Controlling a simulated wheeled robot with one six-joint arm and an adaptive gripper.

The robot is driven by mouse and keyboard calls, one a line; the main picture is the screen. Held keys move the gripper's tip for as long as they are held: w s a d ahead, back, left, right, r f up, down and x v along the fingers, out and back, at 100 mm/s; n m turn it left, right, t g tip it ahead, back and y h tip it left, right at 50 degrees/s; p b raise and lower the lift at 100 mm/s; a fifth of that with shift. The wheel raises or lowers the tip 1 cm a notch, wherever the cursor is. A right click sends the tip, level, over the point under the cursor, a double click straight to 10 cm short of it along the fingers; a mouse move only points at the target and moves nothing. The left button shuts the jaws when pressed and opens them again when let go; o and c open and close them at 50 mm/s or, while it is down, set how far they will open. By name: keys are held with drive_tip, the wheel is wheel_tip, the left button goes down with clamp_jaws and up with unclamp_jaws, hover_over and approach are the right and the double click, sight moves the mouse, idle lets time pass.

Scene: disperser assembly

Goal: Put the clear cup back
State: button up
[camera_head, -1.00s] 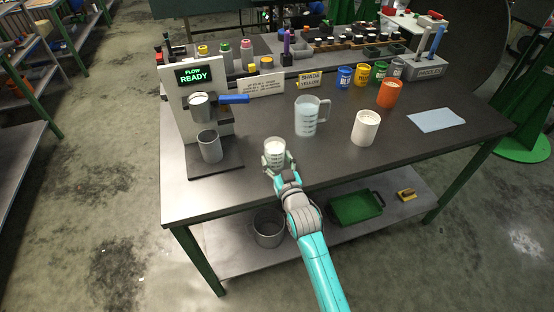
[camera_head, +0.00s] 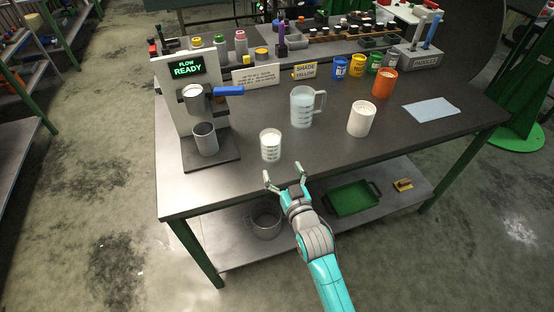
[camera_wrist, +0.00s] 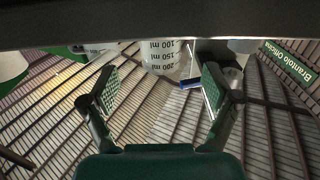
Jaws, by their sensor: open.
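The clear cup (camera_head: 270,146) stands upright on the dark table near its front edge, with white contents and dark graduation marks. In the wrist view the cup (camera_wrist: 162,56) shows at the top middle, beyond the fingertips, its upper part cut off. My gripper (camera_head: 284,175) is open and empty at the table's front edge, in front of the cup and a little to its right, apart from it. In the wrist view its two fingers (camera_wrist: 158,90) are spread wide with nothing between them.
Left of the cup is the dispenser (camera_head: 180,105) reading "FLOW READY", with a metal cup (camera_head: 205,139) on its base. Behind right stand a clear jug (camera_head: 302,107), a white cup (camera_head: 362,119) and an orange cup (camera_head: 384,84). The right front tabletop is clear.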

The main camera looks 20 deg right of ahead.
drive_tip(key=shift+s, duration=1.8)
drive_tip(key=s+f, duration=0.4)
drive_tip(key=s, duration=0.7)
drive_tip(key=s+r+g, duration=0.1)
drive_tip(key=s+r, duration=0.1)
drive_tip(key=s, duration=1.3)
drive_tip(key=s+r+g, duration=0.2)
drive_tip(key=s, duration=1.3)
drive_tip(key=shift+s+r, duration=0.15)
drive_tip(key=shift+s, duration=0.2)
